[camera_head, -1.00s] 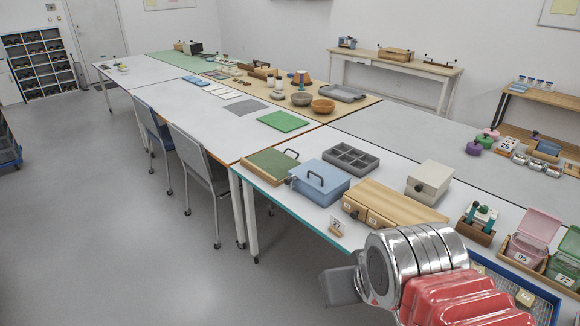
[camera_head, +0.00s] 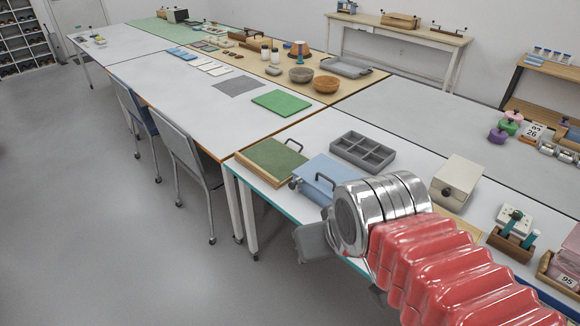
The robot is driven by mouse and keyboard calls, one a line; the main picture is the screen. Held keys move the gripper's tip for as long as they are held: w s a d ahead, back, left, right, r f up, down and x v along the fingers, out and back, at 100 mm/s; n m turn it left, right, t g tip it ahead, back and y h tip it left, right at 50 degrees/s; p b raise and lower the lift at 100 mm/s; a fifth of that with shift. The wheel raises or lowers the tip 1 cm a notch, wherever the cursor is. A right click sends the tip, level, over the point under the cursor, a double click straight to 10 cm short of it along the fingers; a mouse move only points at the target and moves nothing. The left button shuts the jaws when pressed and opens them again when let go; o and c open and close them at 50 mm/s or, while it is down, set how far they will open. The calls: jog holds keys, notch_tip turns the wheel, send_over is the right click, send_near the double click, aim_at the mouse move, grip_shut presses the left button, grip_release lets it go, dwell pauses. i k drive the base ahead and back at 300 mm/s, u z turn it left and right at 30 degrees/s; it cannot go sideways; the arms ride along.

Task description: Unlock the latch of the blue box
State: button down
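The blue box (camera_head: 312,170) stands on the near white table, with its lid shut and a dark handle on top. A small grey fitting (camera_head: 293,182) shows at its left edge; it may be the latch, but it is too small to tell its state. My wrist hides the box's right front part. My arm's end, with a shiny metal wrist and red bellows, reaches in from the lower right. A grey part of my gripper (camera_head: 314,242) shows in front of the table edge, lower than the box. Its fingertips cannot be made out, nor whether it holds anything.
A green-topped wooden tray (camera_head: 270,160) lies directly left of the box. A grey compartment tray (camera_head: 363,152) lies behind it. A cream box (camera_head: 457,180) and a wooden holder (camera_head: 512,243) stand to the right. Chairs stand at the left, beyond open floor.

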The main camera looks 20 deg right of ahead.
aim_at(291, 185)
jog(key=u, duration=0.15)
jog(key=i, duration=1.4)
jog(key=u, duration=0.2)
